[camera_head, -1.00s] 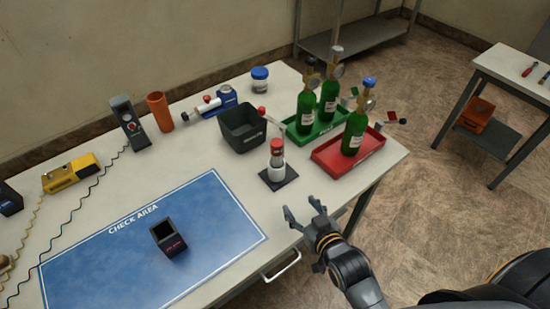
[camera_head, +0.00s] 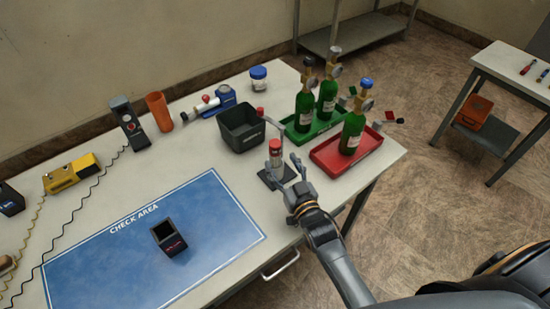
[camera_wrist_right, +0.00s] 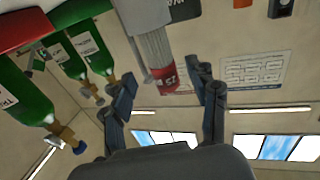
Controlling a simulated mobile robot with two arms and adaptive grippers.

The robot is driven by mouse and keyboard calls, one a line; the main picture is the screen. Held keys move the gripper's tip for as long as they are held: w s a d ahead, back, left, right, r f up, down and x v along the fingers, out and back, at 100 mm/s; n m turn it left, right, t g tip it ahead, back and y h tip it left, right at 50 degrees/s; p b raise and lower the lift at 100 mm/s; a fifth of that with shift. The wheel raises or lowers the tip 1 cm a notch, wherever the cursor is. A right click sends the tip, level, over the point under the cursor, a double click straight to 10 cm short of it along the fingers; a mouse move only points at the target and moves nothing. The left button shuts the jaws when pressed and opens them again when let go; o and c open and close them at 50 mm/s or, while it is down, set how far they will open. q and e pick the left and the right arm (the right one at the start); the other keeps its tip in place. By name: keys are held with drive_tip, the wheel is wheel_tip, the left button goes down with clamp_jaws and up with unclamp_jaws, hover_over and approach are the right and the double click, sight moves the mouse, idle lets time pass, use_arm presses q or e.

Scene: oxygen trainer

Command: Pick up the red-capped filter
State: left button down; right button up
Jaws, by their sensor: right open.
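The red-capped filter (camera_head: 275,155) stands upright on a small dark square base on the table, in front of the black bin. In the right wrist view, which looks upside down, the filter (camera_wrist_right: 157,55) shows its ribbed body and red cap between my two fingers. My right gripper (camera_head: 287,170) is open, its fingertips beside the filter on its near right side. In the wrist view the right gripper (camera_wrist_right: 167,92) has its fingers spread wide, with no visible contact. My left gripper is not in view.
A black bin (camera_head: 241,138) stands behind the filter. A red tray (camera_head: 325,157) with a green bottle (camera_head: 353,132) is close to the right. A green tray (camera_head: 297,133) holds green bottles behind. A dark box (camera_head: 168,238) sits on the blue check area (camera_head: 110,260).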

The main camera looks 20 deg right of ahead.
sight(278, 155)
drive_tip(key=w, duration=0.1)
drive_tip(key=w+p, duration=0.1)
drive_tip(key=w, duration=0.2)
drive_tip(key=shift+w+a+r+p, duration=0.25)
drive_tip(key=shift+r+p, duration=0.05)
drive_tip(key=shift+r, duration=0.1)
drive_tip(key=shift+w+f, duration=0.15)
drive_tip(key=shift+w, duration=0.2)
drive_tip(key=shift+s, duration=0.1)
drive_tip(key=c, duration=0.4)
clamp_jaws()
drive_tip(key=shift+r+b, duration=0.35)
drive_tip(key=shift+r, duration=4.7)
